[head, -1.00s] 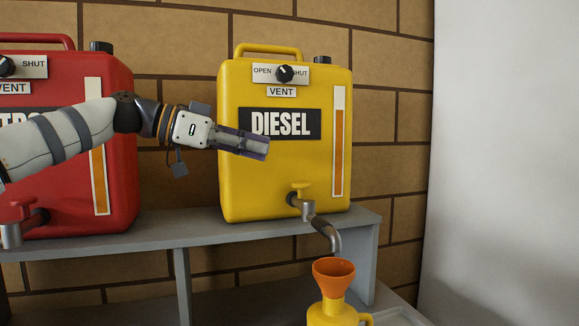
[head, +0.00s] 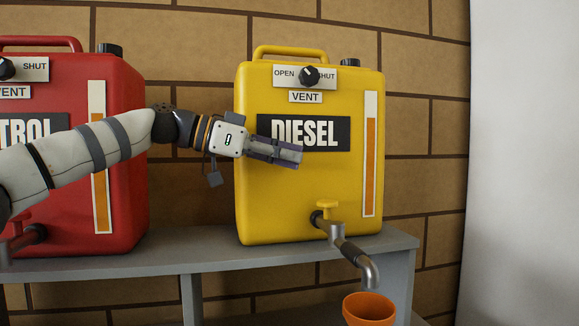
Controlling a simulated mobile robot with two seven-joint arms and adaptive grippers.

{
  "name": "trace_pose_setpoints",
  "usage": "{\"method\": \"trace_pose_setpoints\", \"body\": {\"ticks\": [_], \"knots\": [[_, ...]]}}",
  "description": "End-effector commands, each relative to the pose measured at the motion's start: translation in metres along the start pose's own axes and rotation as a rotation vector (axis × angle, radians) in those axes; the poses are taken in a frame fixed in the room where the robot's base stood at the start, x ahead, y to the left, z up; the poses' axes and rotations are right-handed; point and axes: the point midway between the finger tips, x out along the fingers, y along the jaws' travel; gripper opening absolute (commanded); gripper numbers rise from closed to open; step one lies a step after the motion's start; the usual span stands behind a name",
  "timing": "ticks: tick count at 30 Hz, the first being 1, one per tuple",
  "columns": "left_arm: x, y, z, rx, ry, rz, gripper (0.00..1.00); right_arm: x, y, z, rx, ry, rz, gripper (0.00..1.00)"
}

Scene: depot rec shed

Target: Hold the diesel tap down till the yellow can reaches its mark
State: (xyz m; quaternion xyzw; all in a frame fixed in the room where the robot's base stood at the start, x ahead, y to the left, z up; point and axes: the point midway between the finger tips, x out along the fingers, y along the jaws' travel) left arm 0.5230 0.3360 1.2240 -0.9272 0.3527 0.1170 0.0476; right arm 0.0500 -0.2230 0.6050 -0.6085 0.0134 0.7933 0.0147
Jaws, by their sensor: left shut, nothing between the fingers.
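The yellow diesel drum (head: 262,205) stands on a grey shelf. Its tap has a yellow lever (head: 328,212) and a metal spout (head: 366,267) pointing down. Below the spout is an orange funnel (head: 369,311), cut by the bottom edge. The yellow can and its mark are out of view. My left gripper (head: 300,155) is shut and empty, in front of the DIESEL label (head: 328,134), above and left of the lever and apart from it. No flow shows at the spout. My right gripper is not in view.
A red drum (head: 125,180) with its own tap (head: 25,240) stands at left, partly behind my left arm. The yellow drum has a vent knob (head: 310,76) and a level strip (head: 370,150). The grey shelf (head: 215,254) runs below. The space right of the drum is clear.

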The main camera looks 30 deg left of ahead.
Motion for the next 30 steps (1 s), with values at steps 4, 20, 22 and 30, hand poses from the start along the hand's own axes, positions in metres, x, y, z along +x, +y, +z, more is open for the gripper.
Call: {"method": "trace_pose_setpoints", "body": {"ticks": [4,20,22,30], "knots": [[0.037,-0.001,0.006,-0.005,-0.009,0.003,0.00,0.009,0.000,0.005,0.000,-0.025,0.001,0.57],[0.073,0.001,0.038,0.000,0.001,0.000,0.00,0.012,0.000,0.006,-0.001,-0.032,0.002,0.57],[0.073,0.001,0.039,0.000,0.001,0.000,0.00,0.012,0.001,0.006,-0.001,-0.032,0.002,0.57],[0.076,-0.003,0.042,-0.002,-0.003,-0.001,0.00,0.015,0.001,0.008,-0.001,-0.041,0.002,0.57]]}}
